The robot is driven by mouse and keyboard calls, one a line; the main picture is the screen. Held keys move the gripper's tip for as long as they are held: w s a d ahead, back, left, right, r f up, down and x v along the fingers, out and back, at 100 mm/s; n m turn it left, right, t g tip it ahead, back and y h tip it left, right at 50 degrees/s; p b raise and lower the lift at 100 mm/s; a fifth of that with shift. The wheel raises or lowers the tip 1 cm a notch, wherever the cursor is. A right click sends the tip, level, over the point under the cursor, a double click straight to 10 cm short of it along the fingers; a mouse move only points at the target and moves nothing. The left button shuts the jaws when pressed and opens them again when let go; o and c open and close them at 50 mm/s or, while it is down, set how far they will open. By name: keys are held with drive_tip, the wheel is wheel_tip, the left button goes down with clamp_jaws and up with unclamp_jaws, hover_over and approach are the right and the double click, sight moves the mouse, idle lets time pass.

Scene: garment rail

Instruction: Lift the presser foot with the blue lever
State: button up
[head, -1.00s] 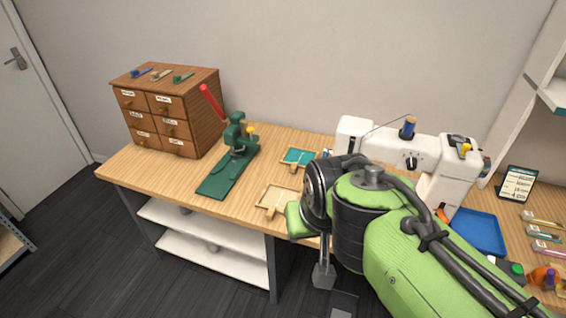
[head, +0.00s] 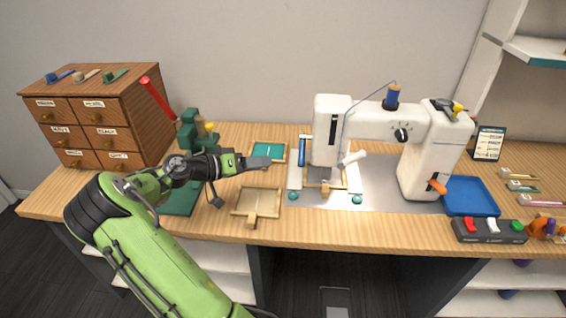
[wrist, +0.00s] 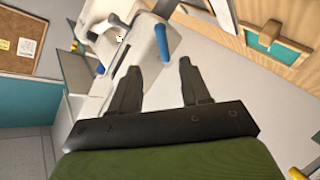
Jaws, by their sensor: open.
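The white sewing machine (head: 365,125) stands on the bench in the middle of the head view. The blue lever (head: 301,151) is upright at the left side of its head; a blue bar, apparently this lever, shows in the wrist view (wrist: 162,42). The presser foot is small under the machine head, and I cannot tell its height. My gripper (head: 268,162) is left of the blue lever, pointing right towards it and apart from it. In the wrist view its two fingers (wrist: 158,80) are spread, with nothing between them.
A wooden tray (head: 237,209) and a teal tray (head: 283,152) lie near my gripper. A green press with a red handle (head: 157,97) stands behind my arm, beside the drawer cabinet (head: 75,122). A blue tray (head: 482,207) and a switch box (head: 489,238) are at right.

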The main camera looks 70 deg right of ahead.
sight(304, 151)
drive_tip(key=b+x, duration=0.3)
drive_tip(key=x, duration=1)
drive_tip(key=shift+d+f, duration=0.15)
drive_tip(key=shift+s, duration=0.1)
drive_tip(key=shift+c, duration=0.4)
clamp_jaws()
